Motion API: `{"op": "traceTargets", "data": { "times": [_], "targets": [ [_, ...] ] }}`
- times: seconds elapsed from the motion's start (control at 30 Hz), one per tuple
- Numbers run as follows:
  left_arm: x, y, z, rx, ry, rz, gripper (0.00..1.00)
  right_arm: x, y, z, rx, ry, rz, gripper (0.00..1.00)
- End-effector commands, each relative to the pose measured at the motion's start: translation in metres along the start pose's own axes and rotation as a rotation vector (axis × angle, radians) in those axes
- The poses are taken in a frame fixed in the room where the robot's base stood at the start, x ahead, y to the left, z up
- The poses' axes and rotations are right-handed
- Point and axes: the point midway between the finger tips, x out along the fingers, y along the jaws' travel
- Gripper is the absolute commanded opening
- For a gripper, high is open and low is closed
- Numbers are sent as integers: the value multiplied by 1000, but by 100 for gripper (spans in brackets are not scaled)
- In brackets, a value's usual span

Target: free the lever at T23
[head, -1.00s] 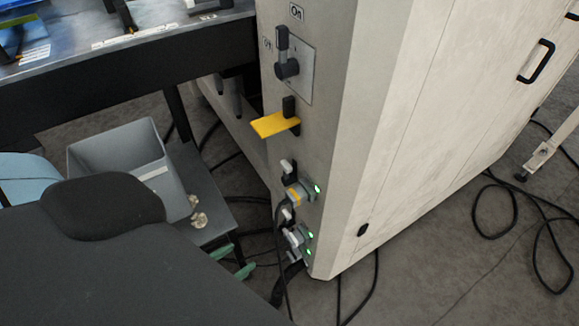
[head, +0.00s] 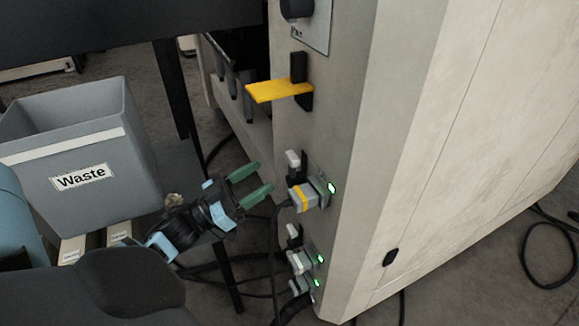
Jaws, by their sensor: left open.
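On the cabinet's narrow face, a grey connector with a yellow band (head: 304,198) is plugged in beside a lit green lamp (head: 331,188). A pale-tipped lever (head: 293,160) stands upright just above it. A second pale-tipped lever (head: 292,231) stands lower, above two more connectors (head: 301,261). No T23 label can be read, so I cannot tell which lever it names. My left gripper (head: 264,177) has green fingers spread open and empty. My right gripper is out of view.
A yellow flag (head: 279,91) on a black bracket juts from the cabinet (head: 420,130) above. A dark rotary knob (head: 296,8) is at the top. A grey Waste bin (head: 85,150) stands left. Dark cables hang below the connectors. The floor right of the cabinet has loose cable.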

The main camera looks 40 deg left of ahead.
Motion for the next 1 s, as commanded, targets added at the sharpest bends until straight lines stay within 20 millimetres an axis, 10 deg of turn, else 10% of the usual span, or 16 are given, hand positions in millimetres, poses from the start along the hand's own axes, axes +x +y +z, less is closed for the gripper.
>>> {"op": "traceTargets", "data": {
  "times": [1.0],
  "targets": [
    [78,0,-1,0,-1,-2,58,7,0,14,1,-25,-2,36]
  ]
}}
